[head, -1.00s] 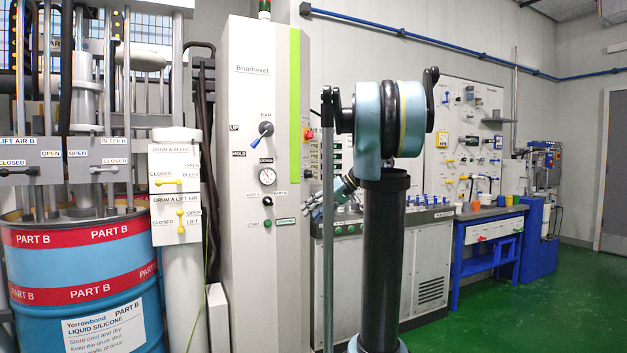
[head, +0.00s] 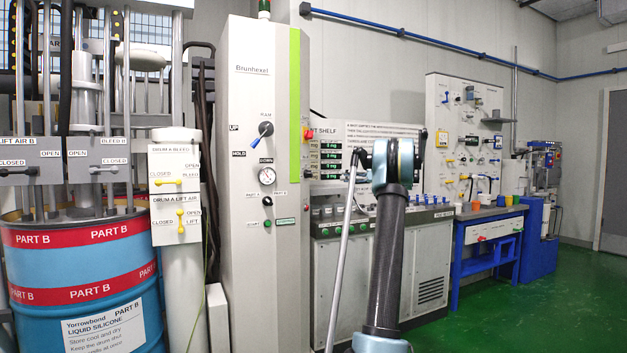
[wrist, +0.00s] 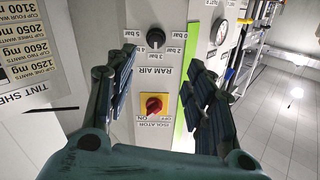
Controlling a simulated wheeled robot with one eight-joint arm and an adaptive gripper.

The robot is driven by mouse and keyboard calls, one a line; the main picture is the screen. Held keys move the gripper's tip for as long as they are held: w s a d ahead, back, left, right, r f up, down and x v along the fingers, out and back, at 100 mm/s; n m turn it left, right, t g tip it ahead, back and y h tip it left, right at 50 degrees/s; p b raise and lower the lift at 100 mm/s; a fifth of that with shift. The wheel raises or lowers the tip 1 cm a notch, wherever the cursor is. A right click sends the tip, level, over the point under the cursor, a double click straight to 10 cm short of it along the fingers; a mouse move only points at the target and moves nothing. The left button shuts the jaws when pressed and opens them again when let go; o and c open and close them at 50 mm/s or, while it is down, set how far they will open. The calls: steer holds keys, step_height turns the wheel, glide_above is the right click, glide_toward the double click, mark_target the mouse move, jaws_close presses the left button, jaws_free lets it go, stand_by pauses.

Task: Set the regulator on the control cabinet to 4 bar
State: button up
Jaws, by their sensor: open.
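In the wrist view the regulator is a black round knob (wrist: 152,37) on the cabinet's pale side panel, above the words RAM AIR. Bar markings, including 0 and 4 bar, surround it; I cannot tell which one it points to. My gripper (wrist: 160,65) is open and empty, its two dark fingers spread left and right of the panel strip, with the knob beyond the tips and apart from them.
A red isolator switch (wrist: 154,105) on a yellow plate lies between the fingers in the wrist view. A pressure gauge (wrist: 222,33) is beyond the right finger. The tint shelf sign (wrist: 25,98) is at left. The green floor (head: 520,300) is clear at right.

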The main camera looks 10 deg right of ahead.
glide_toward(312, 175)
steer(key=x, duration=0.9)
steer(key=shift+w+a+r, duration=0.1)
steer(key=shift+w+a, duration=0.05)
steer(key=c, duration=1.1)
